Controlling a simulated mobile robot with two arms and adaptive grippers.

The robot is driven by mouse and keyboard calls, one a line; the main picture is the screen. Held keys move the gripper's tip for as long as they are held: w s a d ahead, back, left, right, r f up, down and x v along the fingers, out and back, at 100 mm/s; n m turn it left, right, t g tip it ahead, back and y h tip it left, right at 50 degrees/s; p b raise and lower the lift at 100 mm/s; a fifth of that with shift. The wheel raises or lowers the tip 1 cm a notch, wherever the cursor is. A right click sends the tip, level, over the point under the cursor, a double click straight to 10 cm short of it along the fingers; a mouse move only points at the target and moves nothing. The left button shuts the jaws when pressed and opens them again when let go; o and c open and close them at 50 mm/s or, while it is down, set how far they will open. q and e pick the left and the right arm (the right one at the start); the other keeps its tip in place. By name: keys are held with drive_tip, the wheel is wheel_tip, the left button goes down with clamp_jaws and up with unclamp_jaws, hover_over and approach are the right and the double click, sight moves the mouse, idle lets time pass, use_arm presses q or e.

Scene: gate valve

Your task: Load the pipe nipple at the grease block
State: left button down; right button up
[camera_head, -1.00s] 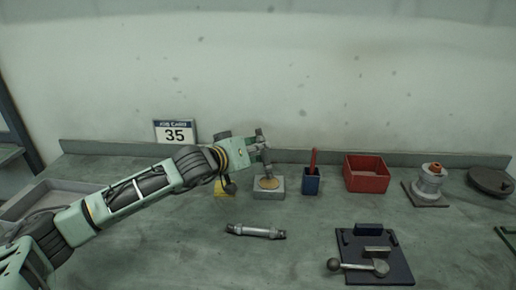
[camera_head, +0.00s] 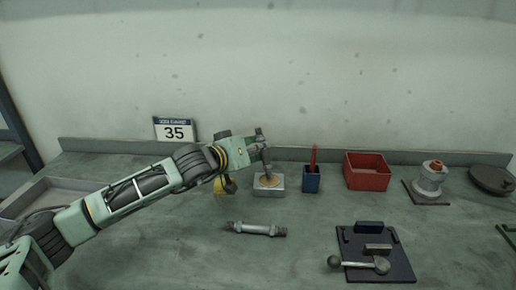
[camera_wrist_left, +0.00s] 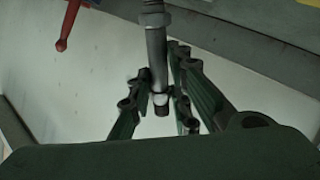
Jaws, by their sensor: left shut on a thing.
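The pipe nipple (camera_head: 261,136) is a grey metal tube, held roughly upright in my left gripper (camera_head: 260,148). The gripper comes in from the left above the grease block (camera_head: 277,190), a light grey block with a round yellow-tan patch on top. The nipple's lower end is at or just over that patch; I cannot tell whether it touches. In the left wrist view the nipple (camera_wrist_left: 156,52) stands between the two dark green fingers (camera_wrist_left: 158,98), with a collar near the top of the picture and a threaded end below. My right gripper is not in view.
A similar grey rod (camera_head: 256,229) lies in front of the block. Right of the block are a blue holder (camera_head: 311,181) with a red handle, a red bin (camera_head: 367,173) and a dark fixture (camera_head: 395,263). A yellow item (camera_head: 219,186) is partly hidden behind my gripper.

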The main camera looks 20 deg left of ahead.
use_arm(q)
drive_tip(key=shift+f+b, duration=0.3)
idle(0.7)
wheel_tip(320, 180, up, 7)
drive_tip(key=p, duration=0.3)
idle(0.5)
idle(0.6)
